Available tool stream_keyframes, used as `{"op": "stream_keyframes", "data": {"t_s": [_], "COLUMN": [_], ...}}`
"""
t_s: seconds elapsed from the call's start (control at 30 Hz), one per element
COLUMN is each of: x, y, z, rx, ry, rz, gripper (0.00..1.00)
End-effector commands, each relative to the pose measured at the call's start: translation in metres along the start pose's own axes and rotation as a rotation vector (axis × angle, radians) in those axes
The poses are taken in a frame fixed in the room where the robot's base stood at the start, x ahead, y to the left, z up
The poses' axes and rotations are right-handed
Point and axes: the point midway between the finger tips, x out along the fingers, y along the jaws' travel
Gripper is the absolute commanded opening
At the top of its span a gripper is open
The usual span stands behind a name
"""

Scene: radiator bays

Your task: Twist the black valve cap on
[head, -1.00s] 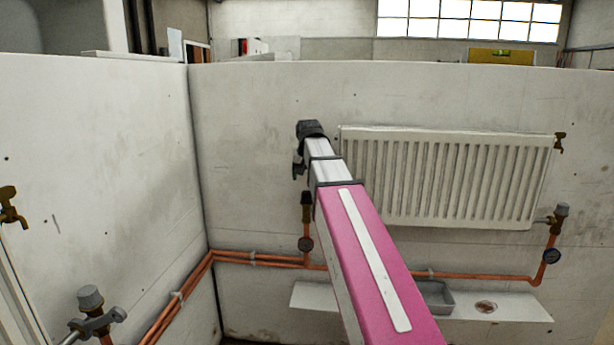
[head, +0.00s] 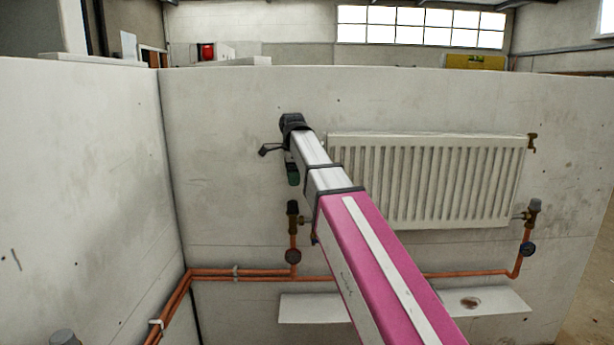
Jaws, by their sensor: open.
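My gripper (head: 281,158) hangs at the far end of my outstretched arm, in front of the back wall and left of the radiator. It is open. A dark finger-like part sticks out to its left and a dark green part hangs below the wrist; I cannot make out anything held. The dark, brassy valve (head: 292,212) stands upright on the copper pipe below my gripper, with a clear gap between them. I cannot tell whether its dark top is bare or capped. I cannot pick out a loose black valve cap; my arm hides part of the view.
The white radiator (head: 425,180) hangs right of my arm. A grey-capped valve (head: 534,206) stands at its right end. A round gauge (head: 293,256) sits below the near valve. Copper pipes (head: 250,272) run low along the wall above a white shelf (head: 310,308). A side wall stands left.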

Motion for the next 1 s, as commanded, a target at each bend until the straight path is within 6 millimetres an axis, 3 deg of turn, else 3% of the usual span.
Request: {"op": "stream_keyframes", "data": {"t_s": [0.27,0.7,1.0], "x": [0.013,0.082,0.105], "y": [0.002,0.003,0.002], "z": [0.005,0.005,0.005], "rx": [0.039,0.038,0.037], "ry": [0.001,0.001,0.001], "rz": [0.01,0.009,0.008], "gripper": [0.71,0.71,0.71]}}
